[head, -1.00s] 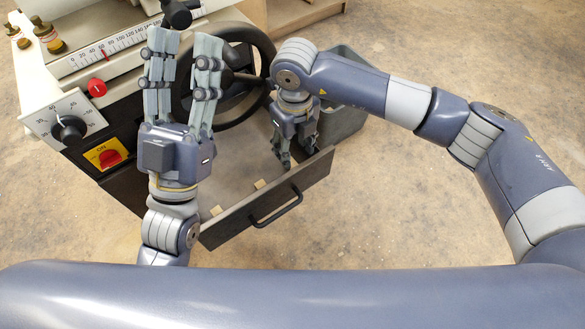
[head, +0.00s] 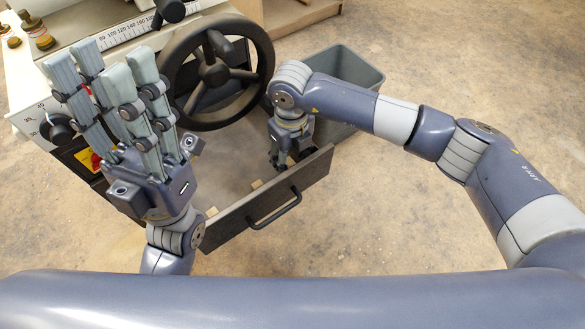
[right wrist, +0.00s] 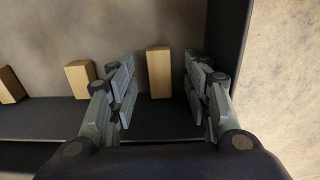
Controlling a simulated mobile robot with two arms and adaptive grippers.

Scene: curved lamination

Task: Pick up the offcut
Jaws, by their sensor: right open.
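Three small wooden offcuts stand in a row inside the open drawer in the right wrist view: one (right wrist: 159,72) between my right gripper's fingers, one (right wrist: 80,78) left of them, and one (right wrist: 9,85) at the left edge. In the head view two show by the drawer front, a nearer one (head: 212,211) and a farther one (head: 256,184). My right gripper (head: 284,163) is open, pointing down into the drawer; its fingers (right wrist: 164,85) flank the offcut with gaps on both sides. My left gripper (head: 101,66) is raised left of the handwheel, open and empty.
The drawer's dark front panel (head: 310,180) with a bar handle faces me. A black handwheel (head: 215,74) stands above the drawer on the machine. A grey bin (head: 352,72) stands right of my right gripper. The floor on the right is clear.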

